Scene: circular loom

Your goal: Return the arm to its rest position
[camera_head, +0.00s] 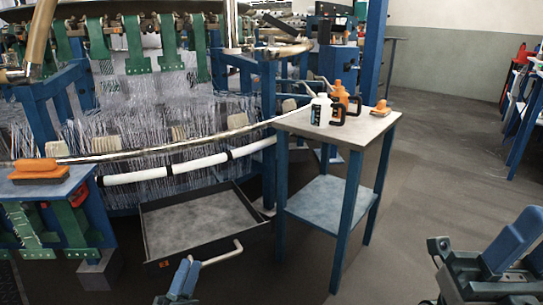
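My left gripper (183,279) is at the bottom of the head view, left of centre. Its two blue fingers point up and lie close together, with nothing visible between them. Their tips appear close to the bent handle (225,253) at the front of a low dark tray (157,242); I cannot tell whether they touch. My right gripper (512,250) is at the lower right edge, over open floor and partly cut off. Its blue parts show, but its finger opening is unclear.
A blue-legged side table (352,129) bears a white bottle (320,110), orange bottles (340,97) and an orange-topped brush (381,108). The loom's white ring tube (190,165) curves behind the tray. Floor at right is clear.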

